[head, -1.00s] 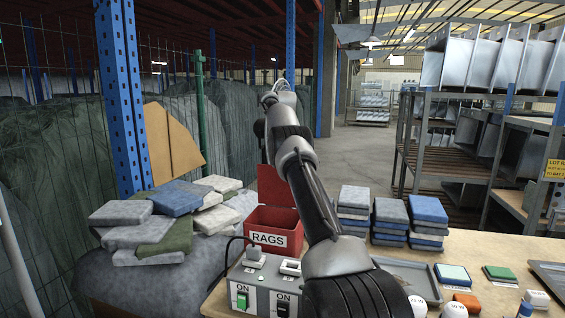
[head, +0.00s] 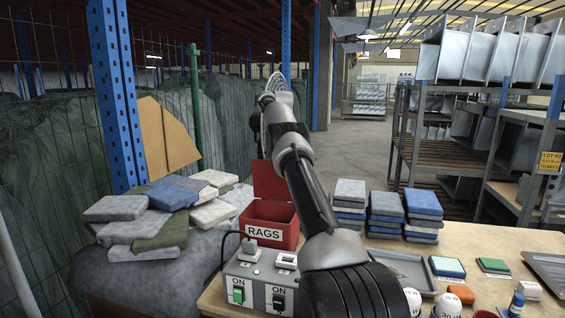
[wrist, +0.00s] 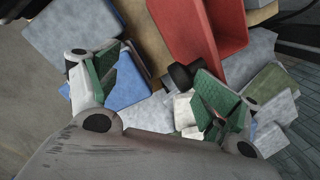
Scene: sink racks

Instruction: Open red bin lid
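The red bin (head: 284,235), labelled RAGS, stands on the table in the head view, left of my arm. Its red lid (head: 270,181) stands raised at the back, and the dark inside of the bin shows. In the wrist view a red part of the bin or lid (wrist: 228,30) lies at the top, with a black knob (wrist: 184,75) near its lower edge. I cannot tell which part it is. My gripper (wrist: 154,92) is open, with green pads, and nothing shows held between its fingers. In the head view its fingertips are hidden behind my arm.
A pile of folded rags (head: 160,214) lies left of the bin. Stacked blue and grey cloths (head: 388,207) stand right of my arm. A switch box (head: 254,275) sits in front of the bin. A metal tray (head: 400,268) and small items are on the right.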

